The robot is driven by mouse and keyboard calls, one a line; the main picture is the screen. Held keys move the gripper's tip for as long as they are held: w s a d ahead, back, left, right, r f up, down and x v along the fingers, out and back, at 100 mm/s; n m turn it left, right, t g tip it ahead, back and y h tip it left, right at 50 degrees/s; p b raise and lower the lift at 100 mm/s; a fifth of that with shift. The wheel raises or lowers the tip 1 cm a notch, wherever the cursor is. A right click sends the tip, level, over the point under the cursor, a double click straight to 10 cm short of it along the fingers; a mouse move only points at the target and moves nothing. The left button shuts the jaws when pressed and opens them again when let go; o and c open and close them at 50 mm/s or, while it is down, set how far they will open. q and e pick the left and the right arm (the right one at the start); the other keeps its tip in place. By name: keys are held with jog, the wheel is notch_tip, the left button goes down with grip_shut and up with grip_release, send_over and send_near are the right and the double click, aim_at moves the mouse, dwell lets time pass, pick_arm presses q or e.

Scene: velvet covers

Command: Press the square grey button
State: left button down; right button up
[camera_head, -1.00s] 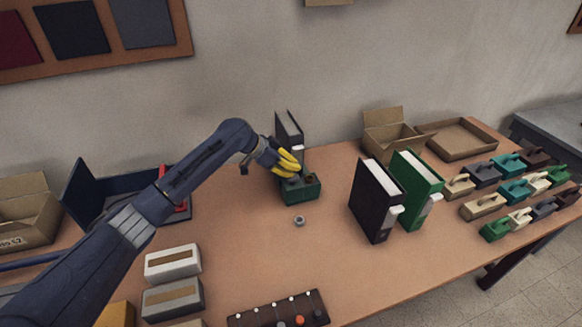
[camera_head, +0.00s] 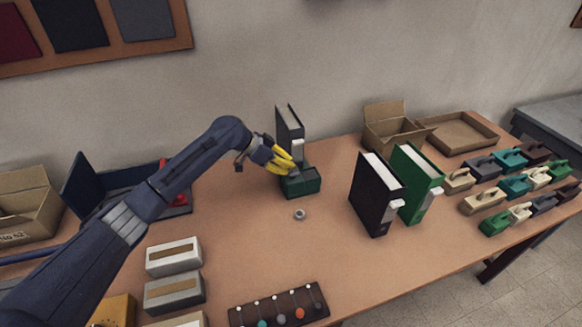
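My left gripper (camera_head: 286,164), with yellow fingers, points down and right at the back middle of the table. Its fingertips are at the upper left of a small green box (camera_head: 302,186); I cannot tell whether they touch it. The finger gap is too small to read. A small grey piece (camera_head: 299,214) lies on the table in front of the box, its shape unclear. A dark panel (camera_head: 290,302) at the front edge carries several white pegs and teal, grey and orange knobs. I cannot make out a square grey button for certain. My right gripper is not in view.
A grey binder (camera_head: 289,130) stands behind the green box. Black (camera_head: 376,200) and green (camera_head: 416,185) binders stand to the right. A cardboard box (camera_head: 392,130) stands at back right.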

pick_arm(q)
jog(key=v, duration=0.7)
jog(key=shift+r, duration=0.25)
